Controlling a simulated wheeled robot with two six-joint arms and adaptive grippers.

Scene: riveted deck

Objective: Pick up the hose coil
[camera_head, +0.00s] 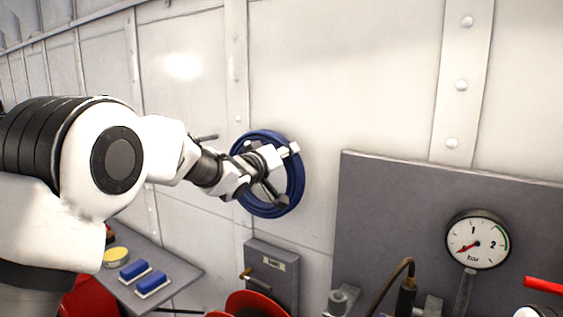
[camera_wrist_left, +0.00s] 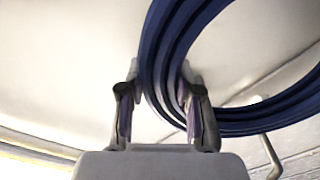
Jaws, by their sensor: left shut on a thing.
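The hose coil (camera_head: 268,211) is a dark blue ring of several turns, upright against the white riveted wall in the head view. My left gripper (camera_head: 289,174) reaches across it from the left and covers part of the ring. In the left wrist view, the left gripper (camera_wrist_left: 160,105) has one finger on each side of the blue coil (camera_wrist_left: 166,50). It is shut on the coil's band. A thin rod or hook (camera_wrist_left: 268,150) shows at the right there; whether the coil touches it I cannot tell. My right gripper is not in view.
A grey panel with a pressure gauge (camera_head: 478,240) stands at the right. Below the coil is a grey box (camera_head: 272,268) with red round things near it. A grey shelf (camera_head: 187,271) with blue blocks (camera_head: 151,282) is at lower left. The wall above is bare.

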